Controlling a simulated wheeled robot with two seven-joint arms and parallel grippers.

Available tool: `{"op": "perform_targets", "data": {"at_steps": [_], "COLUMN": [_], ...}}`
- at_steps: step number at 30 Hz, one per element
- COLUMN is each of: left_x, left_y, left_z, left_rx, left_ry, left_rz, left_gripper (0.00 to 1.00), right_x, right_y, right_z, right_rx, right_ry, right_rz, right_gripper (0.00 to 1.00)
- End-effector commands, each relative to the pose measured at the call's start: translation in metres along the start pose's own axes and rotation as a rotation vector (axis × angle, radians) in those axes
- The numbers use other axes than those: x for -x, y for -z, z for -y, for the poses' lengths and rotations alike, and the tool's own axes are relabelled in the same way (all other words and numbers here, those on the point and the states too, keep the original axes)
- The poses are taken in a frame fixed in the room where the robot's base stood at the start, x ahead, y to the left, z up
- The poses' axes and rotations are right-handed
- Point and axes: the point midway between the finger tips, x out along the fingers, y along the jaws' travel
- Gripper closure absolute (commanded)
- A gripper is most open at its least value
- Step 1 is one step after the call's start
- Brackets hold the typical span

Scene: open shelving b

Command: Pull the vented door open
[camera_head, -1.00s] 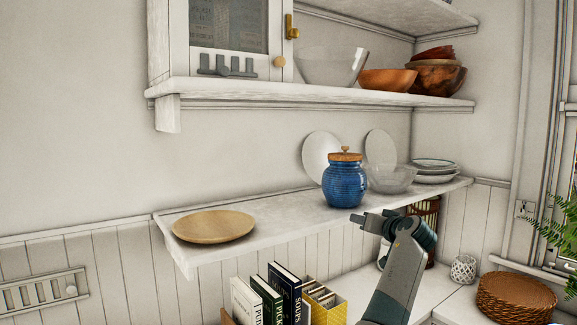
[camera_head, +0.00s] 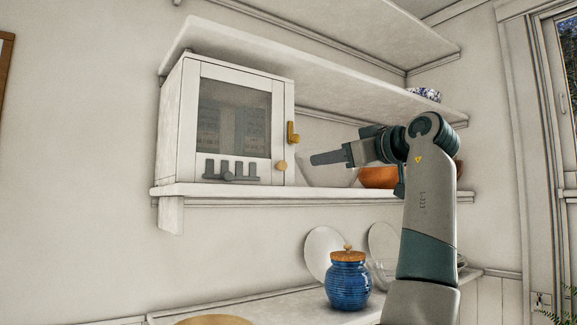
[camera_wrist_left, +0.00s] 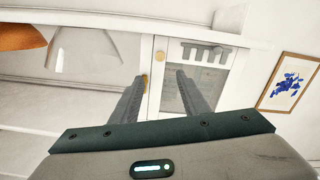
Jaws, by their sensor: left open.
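A white cabinet door (camera_head: 237,125) with a dark see-through panel is closed on the upper shelf. It has a grey slotted piece (camera_head: 231,171) low on its front and a round wooden knob (camera_head: 281,165) at its lower right. A brass fitting (camera_head: 292,133) sits on the right edge. The door also shows in the left wrist view (camera_wrist_left: 228,74), with the knob (camera_wrist_left: 159,55) ahead between the fingers. My left gripper (camera_head: 316,158) is open and empty, to the right of the knob and apart from it; its fingers also show in the wrist view (camera_wrist_left: 160,76).
A clear glass bowl (camera_head: 325,174) and a wooden bowl (camera_head: 376,177) stand right of the cabinet, behind my arm. A blue jar (camera_head: 348,282) and plates stand on the lower shelf. A blue-patterned bowl (camera_head: 425,94) is on the shelf above.

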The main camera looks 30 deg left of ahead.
Motion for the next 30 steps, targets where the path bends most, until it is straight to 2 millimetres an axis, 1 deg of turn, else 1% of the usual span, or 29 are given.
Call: {"op": "perform_targets", "data": {"at_steps": [4,8,14,17,30], "left_x": [-0.001,-0.006,-0.026,-0.041,-0.120], "left_y": [0.000,0.001,0.002,0.003,0.004], "left_z": [0.000,-0.001,-0.001,-0.001,-0.001], "left_rx": [-0.001,-0.002,-0.002,-0.003,-0.003], "left_ry": [0.000,0.000,0.001,0.001,0.001], "left_rz": [0.000,-0.001,0.000,0.001,0.000], "left_gripper": [0.59,0.59,0.59,0.59,0.59], "right_x": [0.001,0.003,0.013,0.020,0.058], "right_y": [0.001,0.001,0.002,0.003,0.006], "right_z": [0.002,0.002,0.002,0.002,-0.001], "right_rx": [-0.001,-0.001,-0.001,-0.001,0.000], "right_ry": [0.002,0.002,0.002,0.002,0.000], "right_rz": [-0.001,-0.001,-0.001,-0.001,-0.001], "right_gripper": [0.69,0.69,0.69,0.69,0.69]}}
